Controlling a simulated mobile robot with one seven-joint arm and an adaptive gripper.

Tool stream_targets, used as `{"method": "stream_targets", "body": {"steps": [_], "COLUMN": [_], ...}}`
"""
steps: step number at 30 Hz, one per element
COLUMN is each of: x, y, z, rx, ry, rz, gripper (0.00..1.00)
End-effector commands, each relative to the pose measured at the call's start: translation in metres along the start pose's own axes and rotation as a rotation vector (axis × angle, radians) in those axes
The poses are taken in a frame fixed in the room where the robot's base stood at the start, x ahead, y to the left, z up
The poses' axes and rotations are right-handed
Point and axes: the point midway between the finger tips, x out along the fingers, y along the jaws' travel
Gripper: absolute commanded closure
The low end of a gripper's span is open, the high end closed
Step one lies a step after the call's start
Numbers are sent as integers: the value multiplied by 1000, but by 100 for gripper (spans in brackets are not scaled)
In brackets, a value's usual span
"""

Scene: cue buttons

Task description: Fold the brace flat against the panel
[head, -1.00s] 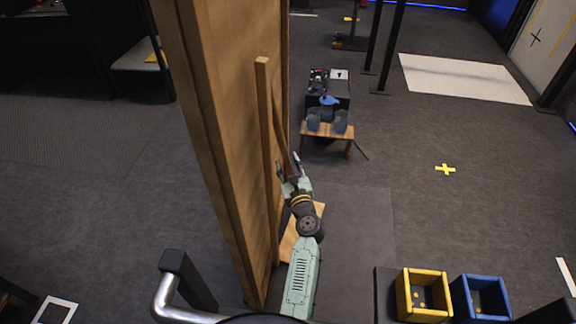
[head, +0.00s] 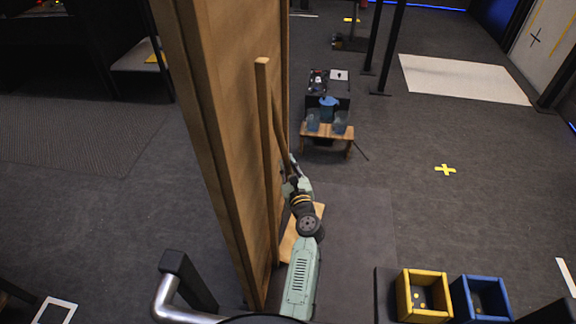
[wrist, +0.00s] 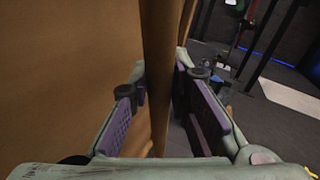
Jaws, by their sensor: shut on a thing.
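The panel (head: 225,130) is a tall wooden board standing left of my arm in the head view. An upright wooden strip (head: 264,150) runs along its near side. The brace (head: 279,125) is a thin wooden bar slanting down from near the strip's upper part to my gripper (head: 289,170). In the wrist view, the brace (wrist: 160,75) runs between the two purple-padded fingers of my gripper (wrist: 160,85), which is shut on it. The panel face (wrist: 70,70) fills the left there. The brace's lower end is hidden in the head view.
A wooden piece (head: 302,230) lies low beside the panel, partly behind my arm. A small wooden bench (head: 328,132) with blue items stands beyond. A yellow bin (head: 423,300) and a blue bin (head: 481,300) sit at lower right. Floor to the right is mostly clear.

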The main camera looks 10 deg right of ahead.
Motion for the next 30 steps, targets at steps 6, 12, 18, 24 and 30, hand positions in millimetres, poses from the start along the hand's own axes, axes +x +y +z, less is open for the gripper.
{"method": "stream_targets", "body": {"steps": [6, 12, 18, 24, 30], "x": [0, 0, 9, 9, 8], "y": [0, 1, 14, 14, 14], "z": [0, 0, 2, 3, 3], "rx": [1, 3, 30, 30, 28], "ry": [0, -1, -17, -17, -16], "rz": [1, 1, 5, 8, 7], "gripper": [100, 100, 100, 82, 69]}}
